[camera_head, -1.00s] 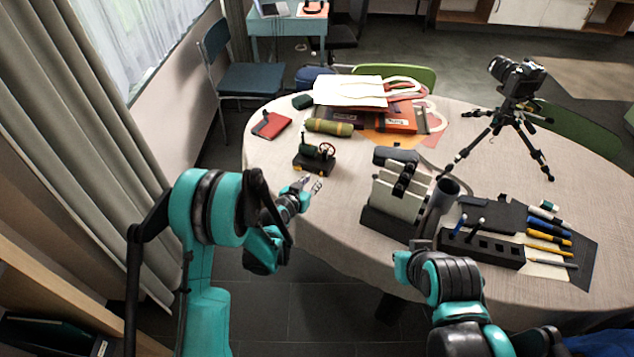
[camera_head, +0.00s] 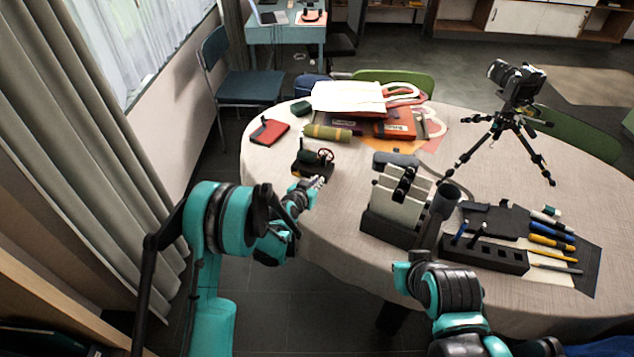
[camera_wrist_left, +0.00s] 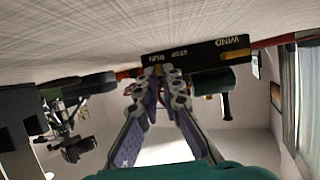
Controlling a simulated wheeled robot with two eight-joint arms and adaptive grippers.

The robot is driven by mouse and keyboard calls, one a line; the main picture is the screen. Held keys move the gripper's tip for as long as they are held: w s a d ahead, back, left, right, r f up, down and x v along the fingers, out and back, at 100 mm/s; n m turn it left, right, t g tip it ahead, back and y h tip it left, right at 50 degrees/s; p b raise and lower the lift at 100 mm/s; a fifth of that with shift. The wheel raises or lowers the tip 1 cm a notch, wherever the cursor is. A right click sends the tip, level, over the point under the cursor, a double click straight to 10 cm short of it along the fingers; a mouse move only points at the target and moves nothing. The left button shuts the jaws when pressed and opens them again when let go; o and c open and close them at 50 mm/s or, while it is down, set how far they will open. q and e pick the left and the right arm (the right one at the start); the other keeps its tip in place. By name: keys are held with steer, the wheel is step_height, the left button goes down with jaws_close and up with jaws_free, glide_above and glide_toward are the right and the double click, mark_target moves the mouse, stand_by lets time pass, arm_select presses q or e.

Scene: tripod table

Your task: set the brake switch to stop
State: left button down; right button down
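The small dark machine (camera_head: 313,163) with a red handwheel stands at the left side of the round table. In the left wrist view its dark base plate (camera_wrist_left: 205,55) shows upside down, with the labels WIND, STOP and RUN. My left gripper (camera_head: 318,182) is at its near side. In the wrist view its fingertips (camera_wrist_left: 165,74) are close together just in front of the plate, by RUN and STOP. They hide the switch lever, so I cannot tell its position or whether they touch it. My right arm (camera_head: 450,290) is at the table's near edge; its fingers are not clear.
A green roll (camera_head: 328,133) and a red notebook (camera_head: 270,131) lie beyond the machine. A dark holder with pale panels (camera_head: 398,210) stands to its right. A camera on a tripod (camera_head: 515,110) and a black pen block (camera_head: 484,254) are farther right. Cloth between machine and holder is clear.

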mark_target(313, 175)
arm_select(q)
steer(key=shift+w+a, duration=0.3)
steer(key=shift+a, duration=0.45)
steer(key=shift+w+a, duration=0.3)
steer(key=shift+a, duration=0.4)
steer(key=c, duration=1.7)
jaws_free()
steer(key=shift+s, duration=0.1)
steer(key=v, duration=1.2)
steer(key=shift+r, duration=0.1)
